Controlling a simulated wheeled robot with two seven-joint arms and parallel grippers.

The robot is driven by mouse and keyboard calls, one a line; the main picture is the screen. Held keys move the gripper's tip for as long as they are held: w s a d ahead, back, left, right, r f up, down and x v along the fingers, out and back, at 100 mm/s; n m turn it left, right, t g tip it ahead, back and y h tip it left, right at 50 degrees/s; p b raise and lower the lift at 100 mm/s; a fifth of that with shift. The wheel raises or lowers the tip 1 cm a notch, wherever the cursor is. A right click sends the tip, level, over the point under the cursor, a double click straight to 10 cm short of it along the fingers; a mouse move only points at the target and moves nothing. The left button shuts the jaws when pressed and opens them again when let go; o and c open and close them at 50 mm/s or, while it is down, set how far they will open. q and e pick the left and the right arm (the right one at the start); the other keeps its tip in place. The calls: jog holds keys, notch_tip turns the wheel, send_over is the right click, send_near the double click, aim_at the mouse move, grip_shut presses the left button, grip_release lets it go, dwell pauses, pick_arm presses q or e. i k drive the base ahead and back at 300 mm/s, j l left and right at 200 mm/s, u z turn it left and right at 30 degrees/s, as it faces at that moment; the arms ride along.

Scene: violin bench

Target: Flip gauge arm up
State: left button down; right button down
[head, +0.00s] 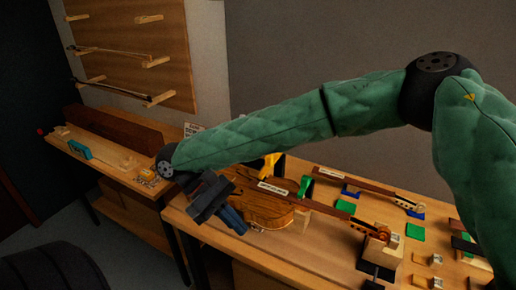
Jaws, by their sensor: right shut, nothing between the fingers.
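A violin (262,203) lies on the near bench, its neck reaching right to a wooden block (380,250). My right gripper (238,222) is at the violin's left end, its fingers pointing down and right. The fingers are shut with nothing between them. They overlap the violin's edge in the picture; I cannot tell whether they touch it. I cannot make out a gauge arm for certain; my right arm and gripper hide part of the violin's left side and the bench behind. My left gripper is not in view.
A yellow piece (271,162) and a green piece (303,185) stand by the violin. A second neck (355,182) lies behind. Green pads (415,231) and small blocks are at the right. A side bench (120,165) with a teal object (79,149) stands left. The bench's front strip looks clear.

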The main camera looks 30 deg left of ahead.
aim_at(270, 160)
jog(key=i+j, duration=0.85)
